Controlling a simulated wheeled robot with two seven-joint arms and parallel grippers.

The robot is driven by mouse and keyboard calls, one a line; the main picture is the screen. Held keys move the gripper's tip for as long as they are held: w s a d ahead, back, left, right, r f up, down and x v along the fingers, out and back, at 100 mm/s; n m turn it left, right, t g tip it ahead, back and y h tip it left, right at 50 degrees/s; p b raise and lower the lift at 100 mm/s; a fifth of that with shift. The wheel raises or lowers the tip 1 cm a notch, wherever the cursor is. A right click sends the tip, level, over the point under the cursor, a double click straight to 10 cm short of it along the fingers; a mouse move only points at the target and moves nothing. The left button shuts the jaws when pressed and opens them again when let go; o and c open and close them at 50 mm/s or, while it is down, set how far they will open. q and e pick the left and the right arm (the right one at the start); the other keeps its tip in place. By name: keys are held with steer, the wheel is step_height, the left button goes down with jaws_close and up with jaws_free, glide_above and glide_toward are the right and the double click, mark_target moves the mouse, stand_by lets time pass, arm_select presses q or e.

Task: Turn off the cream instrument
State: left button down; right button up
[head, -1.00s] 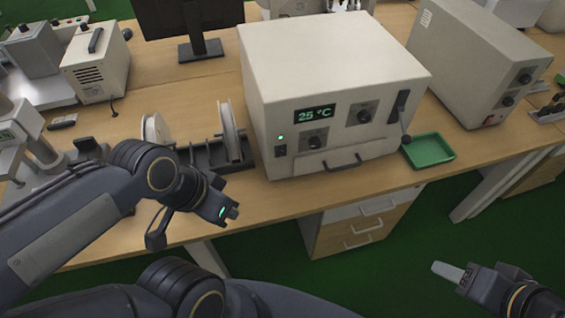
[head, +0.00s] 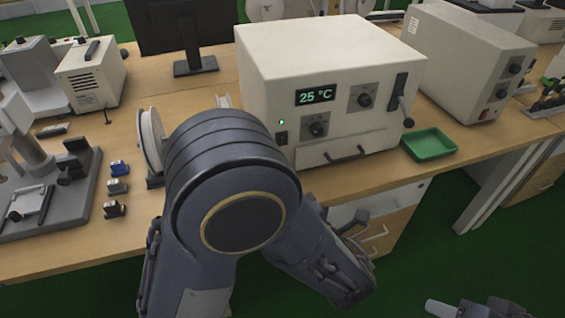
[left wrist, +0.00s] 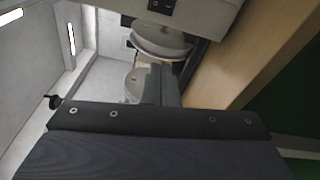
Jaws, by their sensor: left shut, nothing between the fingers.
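The cream instrument (head: 330,50) is a large box on the bench, its display (head: 316,96) reading 25 °C. A green lamp (head: 281,122) glows above a black rocker switch (head: 281,138) at the left of its front. Two knobs, a lever and a handle also show there. In the head view my left arm covers the bench before its left side, and I cannot make out the left gripper's fingertips. In the left wrist view the left gripper (left wrist: 160,82) is shut and empty, below a black switch (left wrist: 164,6) at the top edge. My right gripper (head: 443,309) is partly visible at bottom right, away from the bench.
A green tray (head: 429,144) lies right of the instrument. Another cream box (head: 465,65) with a red switch stands farther right. A white reel (head: 151,138) and small blocks (head: 117,186) lie to the left. A monitor (head: 185,30) stands behind.

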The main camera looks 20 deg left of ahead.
mark_target(283, 138)
arm_select(q)
steer(key=d+m+t+h, duration=0.1)
steer(key=d+m+t, duration=0.1)
steer(key=d+m, duration=0.1)
steer(key=shift+s+d+m+t, duration=0.1)
steer(key=shift+d+m+t, duration=0.3)
steer(key=shift+d, duration=0.2)
steer(key=shift+f, duration=0.1)
steer(key=b+x, duration=0.1)
steer(key=x, duration=1.3)
steer(key=shift+b, duration=0.4)
